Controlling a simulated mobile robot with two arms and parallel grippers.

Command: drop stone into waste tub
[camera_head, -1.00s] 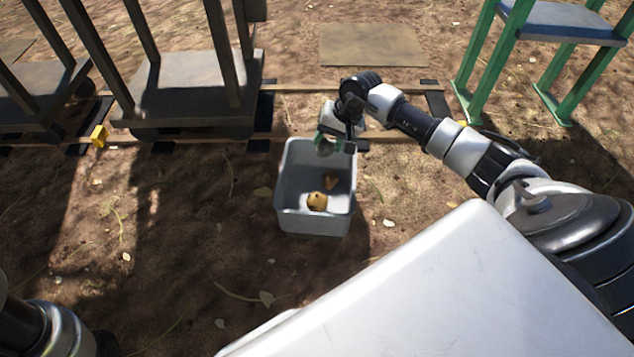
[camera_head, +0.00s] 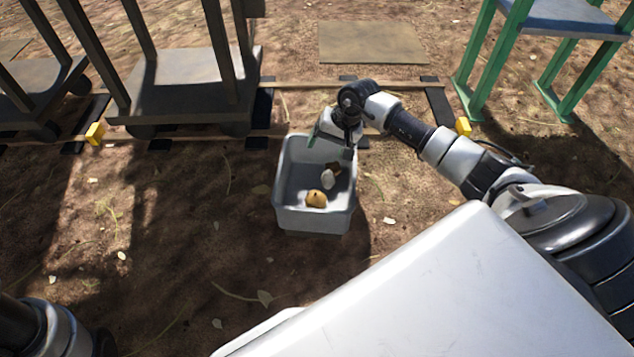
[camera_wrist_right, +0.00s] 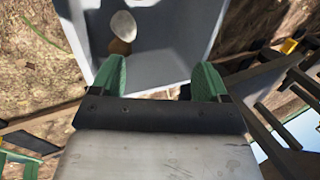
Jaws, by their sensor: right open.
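The waste tub (camera_head: 285,205) is a grey open box on the ground, in the middle of the head view. A pale stone (camera_head: 328,179) shows inside it, beside a tan lump (camera_head: 316,198) and a brown lump (camera_head: 333,168). In the right wrist view the stone (camera_wrist_right: 123,25) shows inside the tub (camera_wrist_right: 165,45), next to a brown lump (camera_wrist_right: 120,46). My right gripper (camera_head: 330,145) is over the tub's far rim. Its green fingers are apart with nothing between them in the wrist view (camera_wrist_right: 160,82). My left gripper is out of the head view.
Dark carts (camera_head: 180,85) stand on rails (camera_head: 290,84) behind the tub at the left. A green-legged stand (camera_head: 490,60) is at the back right. A flat brown board (camera_head: 370,43) lies behind the rails. Ground left of the tub is clear.

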